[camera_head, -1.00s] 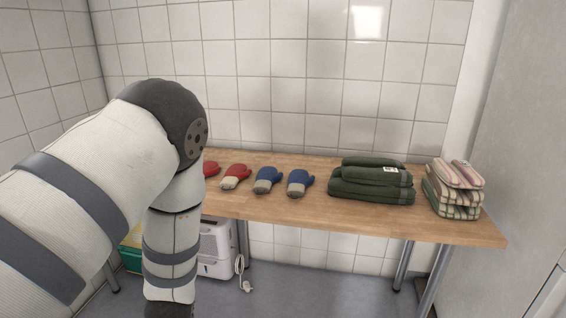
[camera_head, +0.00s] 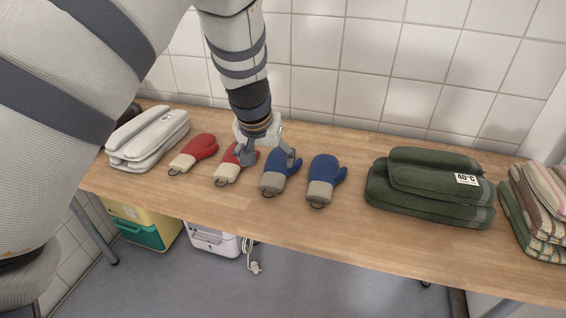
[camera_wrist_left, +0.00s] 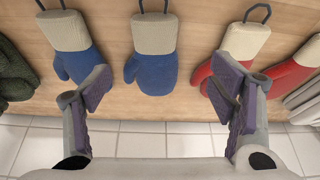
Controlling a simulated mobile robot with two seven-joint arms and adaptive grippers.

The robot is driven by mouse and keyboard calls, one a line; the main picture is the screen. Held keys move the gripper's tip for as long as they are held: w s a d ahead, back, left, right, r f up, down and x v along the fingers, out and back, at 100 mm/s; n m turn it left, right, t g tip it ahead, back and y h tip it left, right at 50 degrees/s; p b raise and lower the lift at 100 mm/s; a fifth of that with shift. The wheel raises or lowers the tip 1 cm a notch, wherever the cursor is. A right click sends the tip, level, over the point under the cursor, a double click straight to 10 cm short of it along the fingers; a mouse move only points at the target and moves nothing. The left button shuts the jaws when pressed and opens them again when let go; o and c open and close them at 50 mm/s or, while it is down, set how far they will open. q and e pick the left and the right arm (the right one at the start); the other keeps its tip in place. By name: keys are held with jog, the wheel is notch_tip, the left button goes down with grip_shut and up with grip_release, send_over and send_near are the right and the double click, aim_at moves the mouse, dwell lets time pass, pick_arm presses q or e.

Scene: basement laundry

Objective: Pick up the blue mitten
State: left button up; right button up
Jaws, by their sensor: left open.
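Two blue mittens with beige cuffs and dark loops lie on the wooden table. The left blue mitten (camera_head: 272,187) is just below my left gripper (camera_head: 267,157), which is open and empty with its fingers pointing down. In the left wrist view this mitten (camera_wrist_left: 152,73) lies between the two fingertips (camera_wrist_left: 160,90). The right blue mitten (camera_head: 326,173) lies a little to its right, clear of the fingers in the head view; it also shows in the left wrist view (camera_wrist_left: 74,62), partly behind one finger. My right gripper is not in view.
Two red mittens (camera_head: 195,147) lie to the left, one (camera_head: 226,172) close beside a finger. White folded towels (camera_head: 148,138) are at the far left. Green towels (camera_head: 425,195) and striped cloths (camera_head: 540,205) are at the right. A tiled wall (camera_head: 335,95) stands behind the table (camera_head: 230,208).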

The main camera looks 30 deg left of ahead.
aim_at(274, 175)
pick_arm(q)
jog(key=x, duration=0.5)
jog(key=d+b+x, duration=0.1)
jog(key=x, duration=0.2)
jog(key=shift+w+a+f, duration=0.2)
jog(key=shift+w+f, duration=0.05)
jog(key=shift+r, duration=0.1)
jog(key=shift+c, duration=1)
jog(key=c, duration=1.1)
